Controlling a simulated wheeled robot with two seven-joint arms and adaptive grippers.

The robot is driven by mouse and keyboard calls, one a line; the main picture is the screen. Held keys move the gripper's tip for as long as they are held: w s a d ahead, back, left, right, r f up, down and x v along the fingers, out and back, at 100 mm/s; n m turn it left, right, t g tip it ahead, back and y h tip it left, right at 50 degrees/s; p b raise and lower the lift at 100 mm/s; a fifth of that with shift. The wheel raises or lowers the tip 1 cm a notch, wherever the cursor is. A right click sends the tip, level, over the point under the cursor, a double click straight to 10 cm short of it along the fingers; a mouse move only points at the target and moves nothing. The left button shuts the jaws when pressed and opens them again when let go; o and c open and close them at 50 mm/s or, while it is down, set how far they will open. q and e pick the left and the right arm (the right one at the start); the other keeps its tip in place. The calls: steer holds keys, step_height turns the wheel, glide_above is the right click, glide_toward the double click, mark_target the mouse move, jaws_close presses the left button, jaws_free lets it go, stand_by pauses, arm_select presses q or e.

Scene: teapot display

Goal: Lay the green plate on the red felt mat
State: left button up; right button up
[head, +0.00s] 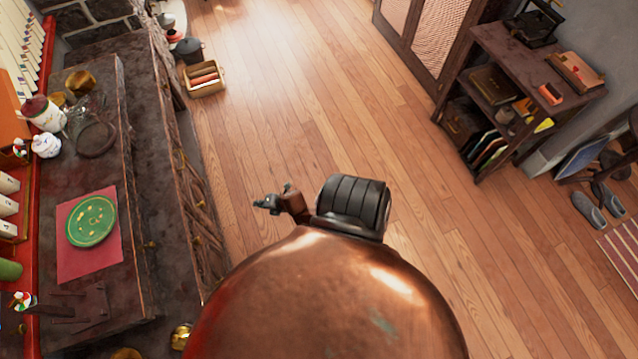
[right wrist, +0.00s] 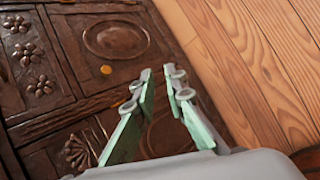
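The green plate (head: 92,221) has pale yellowish marks and lies flat on the red felt mat (head: 88,266), within the mat's edges, on the dark counter at the left of the head view. No gripper touches it. My right gripper (head: 266,203) is in front of the counter, over the wood floor, well to the right of the plate. In the right wrist view its two pale green fingers (right wrist: 159,72) stand apart with nothing between them. Plate and mat are outside that view. My left gripper is not in view.
Jars and a glass vessel (head: 94,137) stand on the counter (head: 150,230) beyond the mat. A small dark wooden stand (head: 92,308) is at its near side. The carved cabinet front (right wrist: 60,60) is below my right gripper. The floor (head: 300,110) is mostly clear.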

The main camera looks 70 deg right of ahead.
steer(key=s+a+f+m+g, duration=0.2)
steer(key=s+f+m, duration=0.4)
steer(key=s, duration=0.5)
steer(key=s+a+f+m+g, duration=0.3)
steer(key=s+f+m, duration=0.2)
steer(key=s+f, duration=0.45)
steer(key=s+a+f+m+g, duration=0.1)
steer(key=s+a+m, duration=0.1)
steer(key=s, duration=0.5)
steer(key=s+a+f+m+g, duration=0.1)
steer(key=s+a+f+m, duration=0.1)
steer(key=s, duration=0.4)
steer(key=s+a+f+m+g, duration=0.1)
steer(key=s+a+m, duration=0.2)
steer(key=s, duration=0.4)
steer(key=shift+s+a+f+m+y, duration=0.3)
steer(key=shift+a+y, duration=0.1)
steer(key=shift+a, duration=0.15)
steer(key=shift+o, duration=0.4)
